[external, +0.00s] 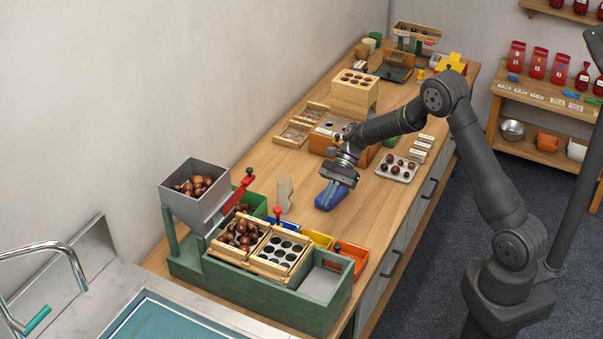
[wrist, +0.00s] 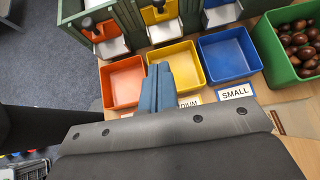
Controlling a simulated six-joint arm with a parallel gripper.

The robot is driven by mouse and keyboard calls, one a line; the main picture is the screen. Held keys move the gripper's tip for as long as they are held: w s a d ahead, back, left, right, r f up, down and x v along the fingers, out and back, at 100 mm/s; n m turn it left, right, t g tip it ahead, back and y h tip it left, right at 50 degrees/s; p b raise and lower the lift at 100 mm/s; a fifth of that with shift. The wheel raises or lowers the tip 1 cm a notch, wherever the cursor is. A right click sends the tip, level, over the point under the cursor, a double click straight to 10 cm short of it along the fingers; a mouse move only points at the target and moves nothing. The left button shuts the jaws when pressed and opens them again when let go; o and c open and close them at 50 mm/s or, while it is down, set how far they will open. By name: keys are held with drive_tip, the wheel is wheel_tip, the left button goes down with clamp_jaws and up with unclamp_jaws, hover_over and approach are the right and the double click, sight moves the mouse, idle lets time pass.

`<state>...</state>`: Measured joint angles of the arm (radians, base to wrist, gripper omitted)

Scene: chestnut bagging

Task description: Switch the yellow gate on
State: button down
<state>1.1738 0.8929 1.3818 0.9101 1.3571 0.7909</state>
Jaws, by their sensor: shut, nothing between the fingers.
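The yellow gate (wrist: 170,14) is a yellow panel with a black knob (wrist: 158,4) on the green sorter's front, at the top of the wrist view. A pale chute (wrist: 163,33) sits below it, above the yellow bin (wrist: 185,60). In the external view the gate's face is hidden; the yellow bin (external: 318,238) shows beside the sorter. My gripper (wrist: 160,68) is shut and empty, its blue fingers overlapping the yellow bin's left edge in the wrist view. In the external view my gripper (external: 330,196) is above the bench, apart from the sorter.
An orange gate (wrist: 98,28) and a blue gate (wrist: 202,3) flank the yellow one. Orange (wrist: 123,82), blue (wrist: 230,56) and green (wrist: 285,60) bins stand alongside; the green one holds chestnuts. The green sorter (external: 255,290) carries wooden trays and a grey hopper (external: 195,205).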

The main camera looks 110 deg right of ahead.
drive_tip(key=shift+s+d+f+m+t, duration=0.3)
drive_tip(key=shift+s+d+m, duration=0.1)
drive_tip(key=shift+m, duration=0.2)
drive_tip(key=w+a+f, duration=0.2)
drive_tip(key=w+a, duration=0.4)
drive_tip(key=w, duration=0.3)
drive_tip(key=shift+a+f, duration=0.35)
drive_tip(key=shift+w, duration=0.1)
